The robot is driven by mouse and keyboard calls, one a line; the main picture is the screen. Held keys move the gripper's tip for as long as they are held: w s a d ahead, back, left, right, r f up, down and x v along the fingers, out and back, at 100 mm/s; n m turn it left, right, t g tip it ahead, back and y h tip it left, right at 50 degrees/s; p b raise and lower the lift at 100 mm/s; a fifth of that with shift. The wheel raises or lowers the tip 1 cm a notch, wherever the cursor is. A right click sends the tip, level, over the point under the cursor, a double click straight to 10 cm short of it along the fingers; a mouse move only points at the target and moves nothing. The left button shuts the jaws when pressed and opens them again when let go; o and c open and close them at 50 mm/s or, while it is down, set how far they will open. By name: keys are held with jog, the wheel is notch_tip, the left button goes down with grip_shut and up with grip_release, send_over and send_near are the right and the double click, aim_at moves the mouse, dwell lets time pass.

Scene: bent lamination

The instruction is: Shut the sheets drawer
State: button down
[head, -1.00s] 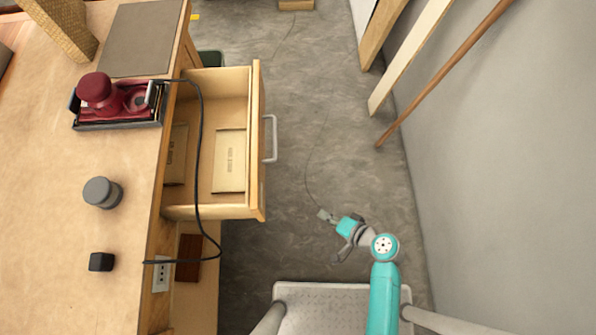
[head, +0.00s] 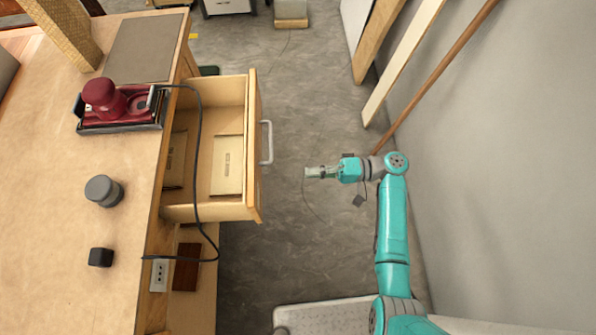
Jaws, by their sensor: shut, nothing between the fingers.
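The sheets drawer (head: 249,205) is pulled out from the right side of the wooden workbench. Its front faces right and carries a pale metal handle (head: 267,142). Flat tan packs (head: 228,166) with small print lie inside it. My gripper (head: 307,172) is shut and empty. It is to the right of the drawer front, slightly below the handle in the picture, and points left. A gap of floor shows between the gripper and the drawer front.
Boards (head: 398,65) and a pole (head: 437,72) lean on the right wall. The floor between is clear.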

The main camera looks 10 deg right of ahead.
aim_at(259, 176)
jog(key=a, duration=1.2)
jog(key=shift+w+a, duration=0.2)
jog(key=shift+a, duration=0.05)
jog(key=a, duration=2.4)
jog(key=shift+w, duration=0.4)
jog(key=shift+a, duration=0.15)
jog(key=shift+r, duration=0.1)
